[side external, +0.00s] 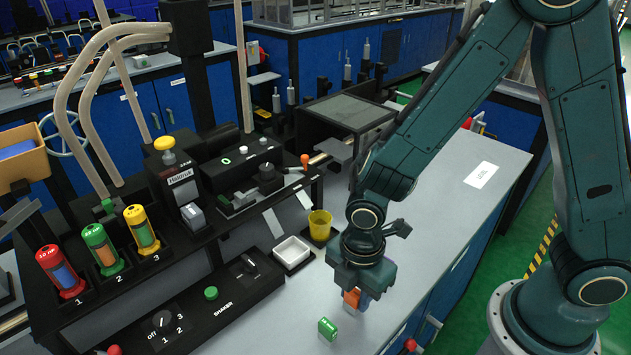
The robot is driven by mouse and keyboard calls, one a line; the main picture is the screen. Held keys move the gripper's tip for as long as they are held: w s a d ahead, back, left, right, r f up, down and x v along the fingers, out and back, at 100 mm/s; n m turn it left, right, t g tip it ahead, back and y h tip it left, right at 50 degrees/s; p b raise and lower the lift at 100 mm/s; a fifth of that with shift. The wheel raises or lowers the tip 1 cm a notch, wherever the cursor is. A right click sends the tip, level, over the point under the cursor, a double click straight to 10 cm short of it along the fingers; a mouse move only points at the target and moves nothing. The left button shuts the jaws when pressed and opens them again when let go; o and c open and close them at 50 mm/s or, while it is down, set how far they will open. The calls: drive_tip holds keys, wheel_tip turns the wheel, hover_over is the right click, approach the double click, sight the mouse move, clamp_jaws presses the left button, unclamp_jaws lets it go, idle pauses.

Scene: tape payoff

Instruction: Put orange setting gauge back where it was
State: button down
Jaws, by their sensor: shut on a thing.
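The orange setting gauge (351,298) is a small orange block in the side external view, right of centre and low. My gripper (355,294) points down and is shut on it. The jaws hide the upper part of the gauge. It is over the grey bench top (420,240); I cannot tell whether its lower end touches the surface. A small green block (327,329) stands on the bench in front and to the left, apart from the gauge.
A white tray (291,253) and a yellow cup (320,225) stand left of my gripper. A black shaker panel (220,297) and a rack with red, green and yellow cylinders (102,248) lie further left. The bench right of my gripper is mostly clear, with a white label (482,175).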

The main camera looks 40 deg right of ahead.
sight(356, 290)
drive_tip(key=shift+f, duration=0.15)
drive_tip(key=c, duration=1.1)
unclamp_jaws()
drive_tip(key=shift+r, duration=6.2)
